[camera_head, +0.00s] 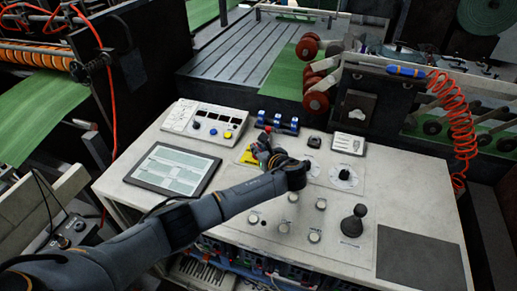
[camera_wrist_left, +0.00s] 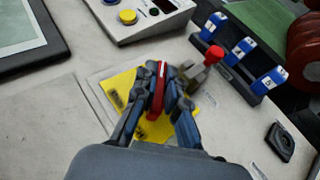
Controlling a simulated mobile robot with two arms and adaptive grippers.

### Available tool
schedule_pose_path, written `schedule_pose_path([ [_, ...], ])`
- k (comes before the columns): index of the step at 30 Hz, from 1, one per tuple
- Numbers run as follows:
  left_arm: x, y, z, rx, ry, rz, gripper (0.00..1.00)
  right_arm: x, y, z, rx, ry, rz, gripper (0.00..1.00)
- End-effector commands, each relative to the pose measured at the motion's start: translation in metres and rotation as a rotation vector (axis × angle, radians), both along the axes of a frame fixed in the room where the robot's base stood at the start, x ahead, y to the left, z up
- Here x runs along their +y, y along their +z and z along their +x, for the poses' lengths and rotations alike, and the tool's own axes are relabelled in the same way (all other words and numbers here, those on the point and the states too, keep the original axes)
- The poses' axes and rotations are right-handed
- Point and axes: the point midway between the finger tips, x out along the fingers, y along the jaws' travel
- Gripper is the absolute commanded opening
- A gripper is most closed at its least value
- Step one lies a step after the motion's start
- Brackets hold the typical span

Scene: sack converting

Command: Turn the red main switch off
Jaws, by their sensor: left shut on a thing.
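The red main switch (camera_wrist_left: 157,90) shows in the left wrist view as a red handle standing over a yellow plate (camera_wrist_left: 119,84). My left gripper (camera_wrist_left: 160,78) is shut on this handle, one finger on each side. In the head view my left gripper (camera_head: 262,150) reaches over the console and covers most of the switch. A part of the yellow plate (camera_head: 246,158) shows beside it. The handle's exact turn angle against the plate's markings is hard to read. My right gripper is in neither view.
A red-knobbed lever (camera_wrist_left: 211,56) stands close beyond the fingers, beside blue rocker parts (camera_wrist_left: 238,51). A button box (camera_head: 205,123) and a flat screen (camera_head: 172,169) lie left. Rotary dials (camera_head: 344,175), white buttons and a black joystick (camera_head: 353,221) stand right.

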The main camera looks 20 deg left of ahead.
Motion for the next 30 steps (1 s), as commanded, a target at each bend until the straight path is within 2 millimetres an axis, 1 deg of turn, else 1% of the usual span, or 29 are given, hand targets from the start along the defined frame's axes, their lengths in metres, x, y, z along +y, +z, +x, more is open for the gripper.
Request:
schedule_pose_path([
  [16,0.0008,-0.0006,-0.0001,0.001,0.026,0.001,0.0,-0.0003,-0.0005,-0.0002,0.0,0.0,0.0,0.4],
  [17,0.0008,-0.0006,-0.0001,0.001,0.026,0.001,0.15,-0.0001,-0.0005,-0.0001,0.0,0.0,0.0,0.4],
  [18,0.0008,-0.0006,-0.0001,0.001,0.026,0.0,0.23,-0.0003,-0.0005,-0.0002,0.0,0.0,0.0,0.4],
  [20,0.0008,-0.0006,-0.0001,0.001,0.026,0.0,0.34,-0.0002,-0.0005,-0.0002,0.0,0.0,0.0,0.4],
  [30,-0.0013,0.0004,-0.0012,0.0,0.024,0.0,0.34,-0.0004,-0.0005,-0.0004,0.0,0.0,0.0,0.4],
])
